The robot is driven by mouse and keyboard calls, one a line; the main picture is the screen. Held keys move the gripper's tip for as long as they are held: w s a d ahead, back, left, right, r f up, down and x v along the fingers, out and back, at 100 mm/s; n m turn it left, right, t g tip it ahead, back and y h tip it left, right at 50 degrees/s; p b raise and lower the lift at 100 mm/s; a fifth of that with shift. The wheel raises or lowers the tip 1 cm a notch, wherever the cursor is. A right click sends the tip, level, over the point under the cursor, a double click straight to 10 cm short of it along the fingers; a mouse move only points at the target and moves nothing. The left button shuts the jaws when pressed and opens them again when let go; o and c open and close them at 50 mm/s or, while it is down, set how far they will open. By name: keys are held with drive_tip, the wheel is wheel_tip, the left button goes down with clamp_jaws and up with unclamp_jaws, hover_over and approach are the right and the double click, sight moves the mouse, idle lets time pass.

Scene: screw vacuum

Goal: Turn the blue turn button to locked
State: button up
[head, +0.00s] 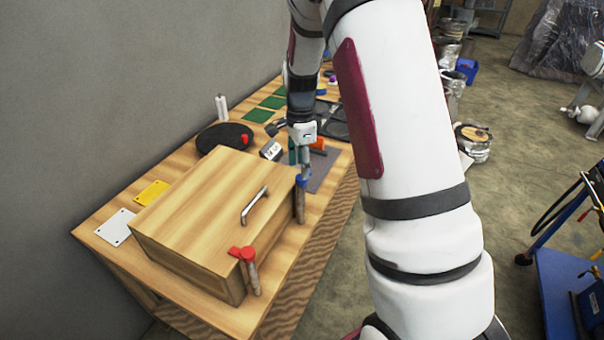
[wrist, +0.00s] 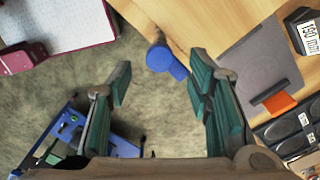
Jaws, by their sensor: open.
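The blue turn button (head: 301,181) sits on top of a wooden post at the far right corner of the wooden box (head: 190,205). In the wrist view the blue button (wrist: 160,58) shows a round end with a tab pointing to the lower right. My gripper (wrist: 160,84) is open, with its teal finger pads spread to either side. The button shows ahead of the gap between the fingertips, apart from both. In the head view my gripper (head: 299,155) is just beyond the button, its fingers partly hidden.
A red turn button (head: 246,253) stands on a post at the box's near corner. A metal handle (head: 254,205) is on the box. A grey mat with an orange piece (wrist: 279,102) and dark trays (wrist: 290,135) lie on the table right of the gripper. Floor shows below the table edge.

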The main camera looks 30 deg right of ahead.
drive_tip(key=shift+f, duration=2)
drive_tip(key=shift+c, duration=0.2)
clamp_jaws()
